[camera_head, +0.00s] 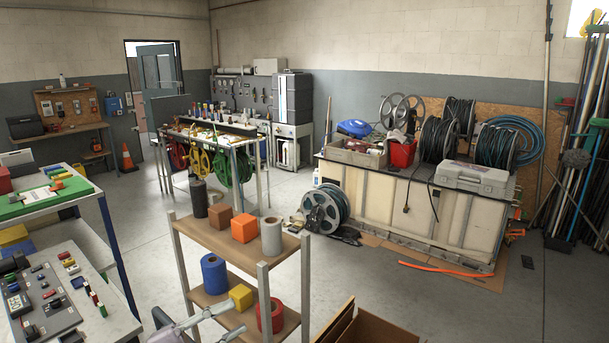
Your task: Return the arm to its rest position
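My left gripper (236,316) shows at the bottom edge, left of centre, in the head view. Its two grey fingers are spread apart with nothing seen between them, and its wrist is cut off by the frame. It overlaps the lower front of a wooden shelf rack (222,252) in the picture; I cannot tell if it touches. My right gripper is not in view.
The rack holds a dark cylinder (199,197), an orange block (244,228), a grey roll (271,236) and a blue roll (214,273). A workbench (105,325) stands left. An open cardboard box (375,328) sits right. Floor beyond is mostly clear.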

